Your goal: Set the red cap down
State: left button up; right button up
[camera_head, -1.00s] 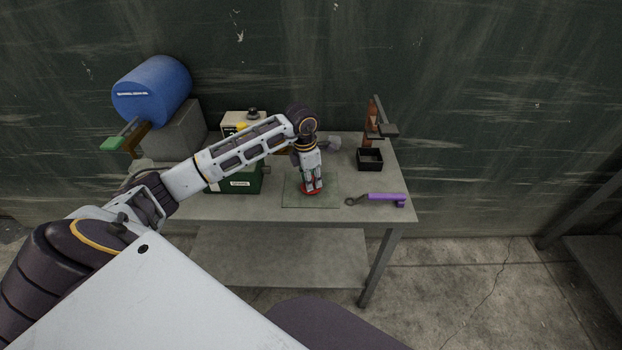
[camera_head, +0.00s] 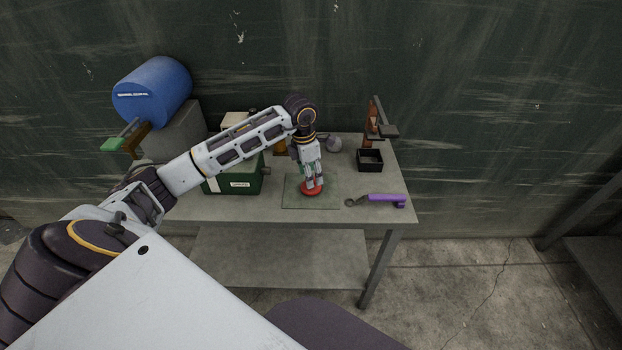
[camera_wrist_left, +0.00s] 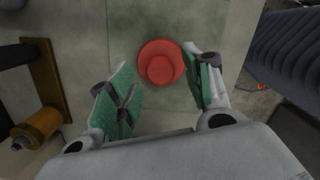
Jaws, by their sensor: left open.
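The red cap (camera_head: 312,189) lies on a greenish square mat (camera_head: 296,203) on the grey table, under my left gripper (camera_head: 313,184). In the left wrist view the red cap (camera_wrist_left: 161,65) shows as a round disc with a smaller raised round top. My left gripper (camera_wrist_left: 160,92) is open there, its green-padded fingers spread wide. The cap lies just beyond the fingertips, nearer the right finger, and no finger closes on it. My right gripper is not in view.
A purple-handled wrench (camera_head: 380,199) lies right of the mat. A black open box (camera_head: 369,159) stands behind it. A green box (camera_head: 235,182) stands left of the mat. A blue drum (camera_head: 152,90) sits at the back left. The table's front edge is clear.

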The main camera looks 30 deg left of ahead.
pick_arm(q)
notch_tip(320, 180, up, 9)
jog(key=shift+s+a, duration=0.35)
jog(key=shift+s, duration=0.1)
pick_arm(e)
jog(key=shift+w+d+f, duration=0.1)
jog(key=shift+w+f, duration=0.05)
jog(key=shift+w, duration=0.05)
pick_arm(q)
jog(key=shift+r, duration=0.1)
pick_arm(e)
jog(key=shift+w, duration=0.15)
